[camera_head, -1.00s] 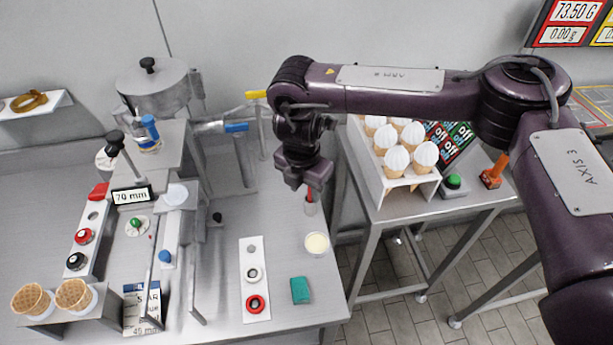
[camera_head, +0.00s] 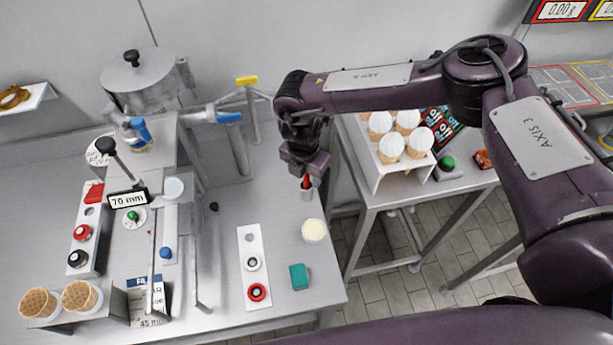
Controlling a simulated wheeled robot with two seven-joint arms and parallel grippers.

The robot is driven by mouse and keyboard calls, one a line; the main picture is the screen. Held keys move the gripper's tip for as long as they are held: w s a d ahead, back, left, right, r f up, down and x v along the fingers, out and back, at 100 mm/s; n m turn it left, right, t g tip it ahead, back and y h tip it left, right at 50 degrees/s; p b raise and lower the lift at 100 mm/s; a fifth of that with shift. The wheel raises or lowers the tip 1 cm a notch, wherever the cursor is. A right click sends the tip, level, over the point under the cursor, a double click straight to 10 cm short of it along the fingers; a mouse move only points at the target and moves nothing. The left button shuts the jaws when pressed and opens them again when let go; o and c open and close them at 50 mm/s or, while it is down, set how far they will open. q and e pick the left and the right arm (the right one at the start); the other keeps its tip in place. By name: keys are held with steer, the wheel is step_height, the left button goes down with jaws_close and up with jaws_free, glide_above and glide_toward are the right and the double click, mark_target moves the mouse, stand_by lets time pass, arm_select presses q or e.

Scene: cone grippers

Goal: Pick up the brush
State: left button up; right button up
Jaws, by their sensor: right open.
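A brush with a red handle (camera_head: 306,183) stands upright in a small grey holder (camera_head: 307,194) near the right edge of the steel table. Only a short part of the handle shows. The rest is hidden by the holder and my gripper. My right gripper (camera_head: 306,172) points down directly over the brush, with its jaws open at the top of the handle. I cannot tell whether a finger touches the handle. My left gripper is not in view.
A cream-filled cup (camera_head: 314,231), a teal block (camera_head: 299,277) and a white button panel (camera_head: 253,265) lie in front of the holder. A machine with a lidded pot (camera_head: 145,80) fills the left. A rack of filled cones (camera_head: 392,148) stands on the right table.

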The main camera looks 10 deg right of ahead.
jaws_close()
stand_by(0.4)
